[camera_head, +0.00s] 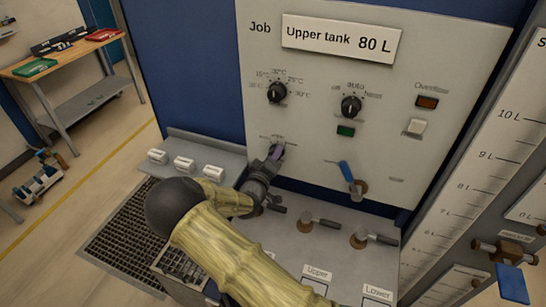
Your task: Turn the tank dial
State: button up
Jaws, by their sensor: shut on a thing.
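The grey panel (318,62) carries a sign (341,39) reading "Upper tank 80 L" after the word Job. A small dial scale (278,138) sits at the panel's lower left. My gripper (275,155) reaches it from the lower left and is shut at the spot just below the scale. The knob there is mostly hidden by my fingers, so its pointer setting cannot be read. My arm covers part of the bench below.
A temperature knob (278,93) and an off-auto-hand knob (351,106) sit above. A blue-handled valve (347,172) is to the right. Two dark-handled valves (318,221) (373,237) stand on the bench. White blocks (184,163) lie left, and a litre scale (487,158) rises right.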

jog(key=o, duration=1)
jog(key=shift+a, duration=0.1)
jog(key=b+v, duration=0.4)
jog(key=v, duration=1.3)
jog(key=shift+s+b, duration=0.2)
jog(key=shift+b, duration=0.15)
jog(key=shift+w+f, duration=0.1)
